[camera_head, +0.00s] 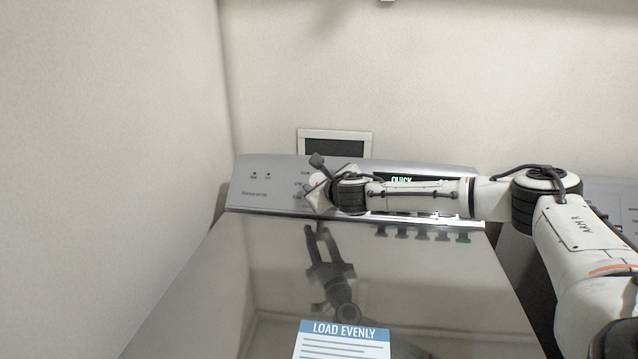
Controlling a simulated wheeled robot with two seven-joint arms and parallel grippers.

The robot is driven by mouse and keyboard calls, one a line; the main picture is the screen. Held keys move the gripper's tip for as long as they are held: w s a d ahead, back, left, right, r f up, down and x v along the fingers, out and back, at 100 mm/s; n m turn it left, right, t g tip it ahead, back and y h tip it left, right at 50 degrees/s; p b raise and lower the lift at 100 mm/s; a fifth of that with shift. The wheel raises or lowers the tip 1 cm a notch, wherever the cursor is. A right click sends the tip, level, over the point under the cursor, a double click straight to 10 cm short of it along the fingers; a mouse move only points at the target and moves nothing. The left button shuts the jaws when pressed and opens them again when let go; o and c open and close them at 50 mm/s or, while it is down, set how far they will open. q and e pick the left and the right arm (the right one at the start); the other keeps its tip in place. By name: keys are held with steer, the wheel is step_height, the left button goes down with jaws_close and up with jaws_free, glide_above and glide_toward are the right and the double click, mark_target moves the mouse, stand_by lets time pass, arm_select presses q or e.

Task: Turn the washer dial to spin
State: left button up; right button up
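The topload washer has a grey control panel (262,188) along its back edge. A dark display (401,179) on the panel reads "QUICK", partly covered by my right arm. My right gripper (312,185) is at the middle-left part of the panel, in front of the printed labels. The dial cannot be made out; my gripper and wrist cover that part of the panel. The fingertips are small and partly hidden, so whether they are open or touch the dial cannot be told. My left gripper is out of view.
The glossy closed lid (420,285) reflects my arm and carries a "LOAD EVENLY" label (343,333). A framed dark wall plate (334,147) is behind the panel. A wall (110,150) stands close on the left. Another appliance's panel (622,205) is at the right.

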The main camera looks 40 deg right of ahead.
steer(key=shift+m, duration=0.4)
steer(key=m+h, duration=0.2)
steer(key=m, duration=0.1)
steer(key=shift+a+f+g, duration=0.1)
steer(key=shift+f+g, duration=0.05)
steer(key=shift+g, duration=0.15)
steer(key=m+g+h, duration=0.1)
steer(key=m, duration=0.2)
steer(key=m+g+h, duration=0.1)
steer(key=m+h, duration=0.1)
steer(key=shift+m, duration=0.4)
steer(key=m+g+h, duration=0.1)
steer(key=m+g, duration=0.1)
steer(key=m, duration=0.1)
steer(key=m+g+h, duration=0.1)
steer(key=m, duration=0.2)
steer(key=shift+m+g, duration=0.3)
steer(key=shift+g, duration=0.1)
steer(key=shift+m+g, duration=1)
steer(key=shift+m, duration=0.7)
steer(key=o, duration=1.1)
steer(key=shift+c, duration=0.2)
